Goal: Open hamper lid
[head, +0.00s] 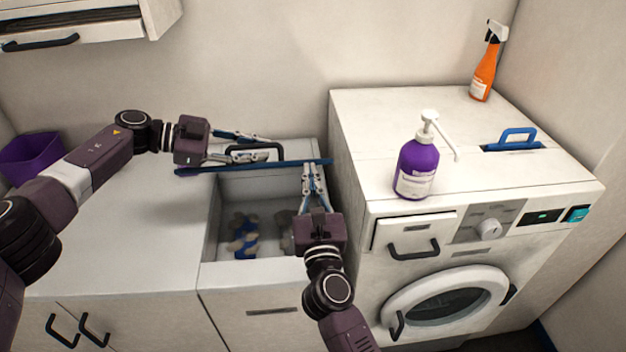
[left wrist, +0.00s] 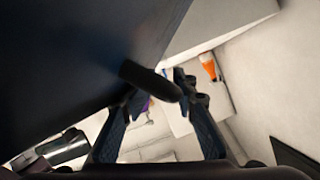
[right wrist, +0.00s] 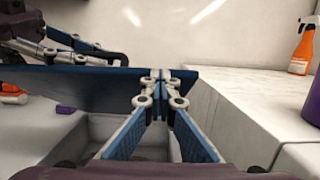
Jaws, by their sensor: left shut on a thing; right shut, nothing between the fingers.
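The hamper (head: 208,245) is a white bin built into the counter, its top uncovered at the front. Blue and grey laundry (head: 245,235) shows inside. Its dark blue lid (head: 195,171) is raised and seen nearly edge-on across the back of the opening; it also shows in the right wrist view (right wrist: 60,90). My left gripper (head: 240,147) is shut on the lid's black handle (head: 268,147), which crosses between its fingers in the left wrist view (left wrist: 148,80). My right gripper (head: 308,168) is shut and empty at the lid's right end; I cannot tell whether it touches.
A white washer (head: 365,120) stands right of the hamper, with a purple pump bottle (head: 417,168), an orange spray bottle (head: 484,75) and a blue handle (head: 518,136) on top. A purple bin (head: 30,158) stands far left.

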